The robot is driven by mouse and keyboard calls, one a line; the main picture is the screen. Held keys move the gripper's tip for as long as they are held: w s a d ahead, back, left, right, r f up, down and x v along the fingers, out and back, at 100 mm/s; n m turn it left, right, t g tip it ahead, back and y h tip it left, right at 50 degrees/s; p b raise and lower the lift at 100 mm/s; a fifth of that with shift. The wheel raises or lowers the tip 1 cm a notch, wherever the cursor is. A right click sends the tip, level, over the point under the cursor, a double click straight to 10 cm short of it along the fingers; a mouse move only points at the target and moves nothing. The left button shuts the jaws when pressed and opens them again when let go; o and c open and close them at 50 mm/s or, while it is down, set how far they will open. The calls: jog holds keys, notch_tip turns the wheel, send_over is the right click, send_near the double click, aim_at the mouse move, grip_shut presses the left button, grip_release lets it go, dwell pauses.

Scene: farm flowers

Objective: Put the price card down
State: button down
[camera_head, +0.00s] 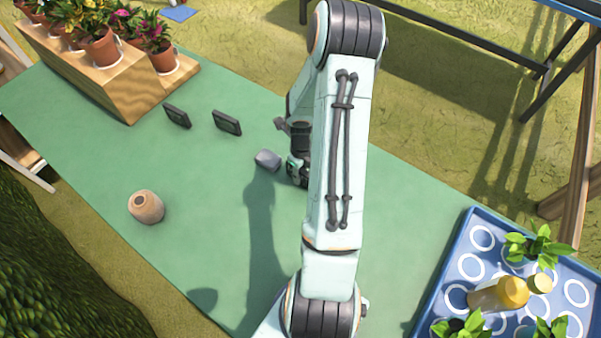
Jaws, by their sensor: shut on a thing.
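My gripper (297,172) is low over the green table, mostly hidden behind my own arm. It is shut, but the price card in it cannot be made out from this side. Two dark, tilted cards stand on the table to the left, one (177,116) near the wooden stand and one (227,122) closer to my gripper. Whether my gripper's fingertips touch the table is hidden.
A small grey cup-like thing (267,160) is just left of my gripper; contact is unclear. A tan clay pot (146,207) stands on the green table (200,255). A wooden stand (125,88) holds potted flowers. A blue tray (440,285) holds plants and a yellowish thing (500,293).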

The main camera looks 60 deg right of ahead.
aim_at(254, 227)
notch_tip(254, 227, up, 9)
jog(key=shift+r, duration=0.2)
jog(key=shift+w+d+r, duration=0.1)
jog(key=shift+r, duration=0.1)
jog(key=shift+a+f, duration=0.2)
jog(key=a+f+n, duration=0.1)
jog(key=a+n, duration=0.1)
jog(key=a, duration=0.3)
jog(key=w+a+f+n, duration=0.1)
jog(key=a+f+n, duration=0.1)
jog(key=a, duration=0.3)
jog(key=a+f+n, duration=0.1)
jog(key=a+f, duration=0.1)
jog(key=a, duration=0.4)
jog(key=shift+w+n, duration=0.35)
jog(key=shift+n, duration=0.05)
jog(key=shift+d+f, duration=0.1)
jog(key=shift+f, duration=2.05)
